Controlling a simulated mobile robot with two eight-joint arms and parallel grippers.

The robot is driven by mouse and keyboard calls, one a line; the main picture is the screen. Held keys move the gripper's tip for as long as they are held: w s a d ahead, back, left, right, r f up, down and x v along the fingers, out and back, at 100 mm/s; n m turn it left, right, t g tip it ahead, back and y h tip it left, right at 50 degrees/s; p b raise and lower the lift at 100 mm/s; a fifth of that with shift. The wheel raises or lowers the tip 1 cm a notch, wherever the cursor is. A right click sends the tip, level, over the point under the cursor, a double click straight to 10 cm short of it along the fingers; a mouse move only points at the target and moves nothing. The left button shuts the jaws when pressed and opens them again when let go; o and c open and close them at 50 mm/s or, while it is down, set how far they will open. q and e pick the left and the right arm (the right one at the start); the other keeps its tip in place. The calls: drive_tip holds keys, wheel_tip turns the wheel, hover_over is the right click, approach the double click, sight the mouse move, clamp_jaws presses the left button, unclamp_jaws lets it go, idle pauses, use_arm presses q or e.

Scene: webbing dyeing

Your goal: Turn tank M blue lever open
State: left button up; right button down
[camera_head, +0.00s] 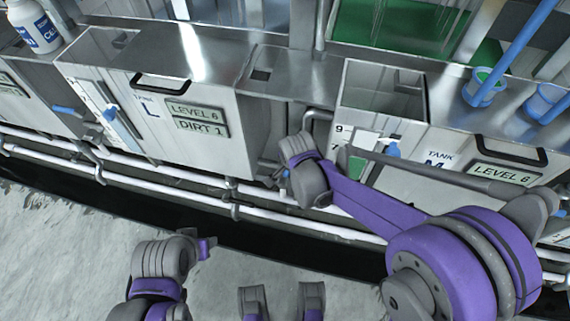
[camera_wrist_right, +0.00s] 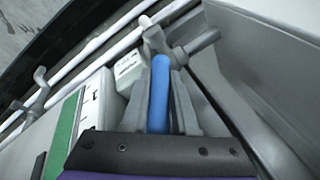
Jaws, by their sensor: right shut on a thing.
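Tank M (camera_head: 438,158) is the pale metal tank at the right in the head view. In the right wrist view a blue lever (camera_wrist_right: 160,95) lies lengthwise between the grey fingers of my right gripper (camera_wrist_right: 163,100). The gripper is shut on it. In the head view my right wrist hides most of the lever and the gripper, beside the lower left side of tank M. My left arm's end (camera_head: 203,247) is low in the head view, apart from the tanks. Its fingers are not clear.
Tank L (camera_head: 150,108) stands to the left with its own blue lever (camera_head: 68,110). White pipes (camera_head: 180,173) run along the tank fronts. Blue rods stand in cups (camera_head: 484,88) at the upper right. A white bottle (camera_head: 36,28) stands at the upper left. The floor (camera_head: 60,250) in front is clear.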

drive_tip(key=shift+s+d+f+n+g+h, duration=0.2)
drive_tip(key=shift+d+g+h, duration=0.1)
drive_tip(key=shift+d+h, duration=0.5)
drive_tip(key=shift+s+d+f+n+g+h, duration=0.1)
drive_tip(key=shift+s+d+g+h, duration=0.25)
drive_tip(key=shift+h, duration=0.75)
drive_tip(key=shift+w+d, duration=0.1)
drive_tip(key=shift+d, duration=0.05)
drive_tip(key=c, duration=0.7)
unclamp_jaws()
drive_tip(key=shift+r, duration=0.15)
drive_tip(key=p+v, duration=0.2)
drive_tip(key=v, duration=0.8)
drive_tip(key=shift+r, duration=0.3)
